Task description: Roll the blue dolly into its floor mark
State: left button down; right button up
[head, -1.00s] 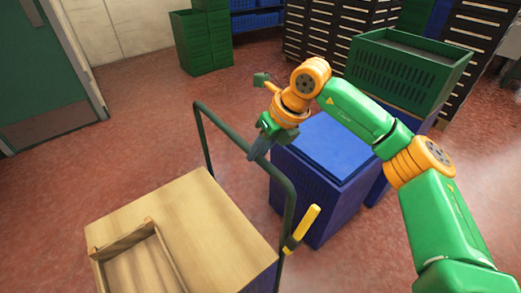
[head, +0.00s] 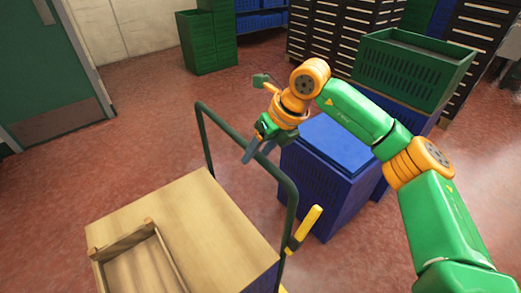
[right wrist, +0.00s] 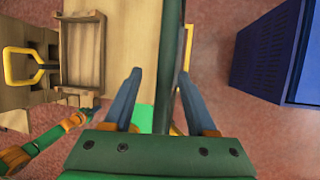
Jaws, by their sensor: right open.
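The dolly appears to be the cart with a blue side (head: 266,279), a wooden top (head: 205,215) and an upright green push handle (head: 291,205). My right gripper (head: 258,150) is open at the handle's top bar, its two fingers apart. In the right wrist view the green bar (right wrist: 168,60) runs between the fingertips; I cannot tell whether either finger touches it. A green and orange arm, apparently my left, shows at that view's lower left; its jaws are too small to read. I see no floor mark.
A wooden tray (head: 140,262) lies on the cart top. A yellow lever (head: 303,228) sticks up by the handle. Lidded blue crates (head: 320,192) stand close right, a green crate (head: 400,77) behind. Green bins (head: 205,45) stand at the back. The left floor is clear.

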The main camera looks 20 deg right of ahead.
jog(key=shift+d+r, duration=0.2)
jog(key=shift+r, duration=0.1)
jog(key=v, duration=0.6)
jog(key=shift+s+a+r+b, duration=0.1)
jog(key=shift+s+r+b, duration=0.1)
jog(key=shift+r+b, duration=0.1)
jog(key=shift+f, duration=0.1)
